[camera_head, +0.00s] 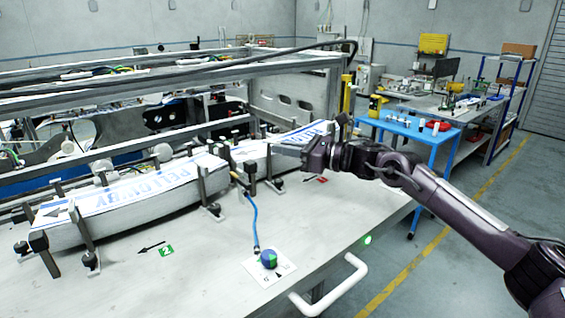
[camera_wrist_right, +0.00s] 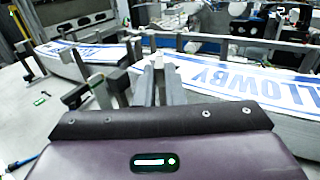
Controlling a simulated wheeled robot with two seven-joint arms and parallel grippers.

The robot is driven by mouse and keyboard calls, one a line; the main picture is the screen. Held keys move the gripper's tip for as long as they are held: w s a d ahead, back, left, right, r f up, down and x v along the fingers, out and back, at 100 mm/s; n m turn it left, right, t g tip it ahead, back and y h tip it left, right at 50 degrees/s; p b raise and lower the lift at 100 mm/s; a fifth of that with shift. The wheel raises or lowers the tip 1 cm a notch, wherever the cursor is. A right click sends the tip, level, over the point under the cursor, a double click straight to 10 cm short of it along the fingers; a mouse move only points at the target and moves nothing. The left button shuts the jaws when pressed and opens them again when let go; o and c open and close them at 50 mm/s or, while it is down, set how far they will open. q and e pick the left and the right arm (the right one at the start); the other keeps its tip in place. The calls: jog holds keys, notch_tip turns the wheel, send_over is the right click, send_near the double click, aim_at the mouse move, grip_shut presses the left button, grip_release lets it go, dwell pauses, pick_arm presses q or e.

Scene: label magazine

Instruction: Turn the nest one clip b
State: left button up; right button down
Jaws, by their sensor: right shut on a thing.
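Two long stacks of white labels with blue print lie in the magazine. The right stack (camera_head: 285,148) is by a red marker (camera_head: 322,180), and the left stack (camera_head: 140,195) is by a green marker (camera_head: 166,250). Upright grey clip posts with black knobs stand along them, one clip (camera_head: 210,185) at the left stack's right end. My right gripper (camera_head: 280,149) reaches over the right stack's near side. In the wrist view its fingers (camera_wrist_right: 158,82) are closed around a clip, largely hidden between them. The near stack (camera_wrist_right: 245,85) lies right of the fingers. My left gripper is not in view.
A blue and green knob (camera_head: 268,259) sits on a white card, with a blue cable running from it. A white handle (camera_head: 330,290) edges the bench. A metal frame (camera_head: 200,72) spans above the stacks. The bench front is mostly clear. A blue table (camera_head: 410,130) stands right.

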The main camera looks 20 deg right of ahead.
jog(key=n+g+y, duration=0.2)
jog(key=w+n+g, duration=0.1)
jog(key=g, duration=0.1)
jog(key=shift+w+d+r+y, duration=0.1)
jog(key=shift+d+r+y, duration=0.05)
jog(key=shift+d+y, duration=0.25)
jog(key=shift+w+n+g+y+b, duration=0.15)
jog(key=shift+n+g+y+b, duration=0.1)
jog(key=shift+n+g, duration=0.45)
jog(key=shift+w+n+g+y+b, duration=0.2)
jog(key=shift+n+g, duration=0.3)
jog(key=shift+g, duration=0.4)
jog(key=shift+w+d+n+g+y+b, duration=0.15)
jog(key=shift+n+g+y+b, duration=0.15)
jog(key=shift+n+g, duration=0.45)
jog(key=c, duration=1.5)
grip_release()
jog(key=shift+m, duration=0.25)
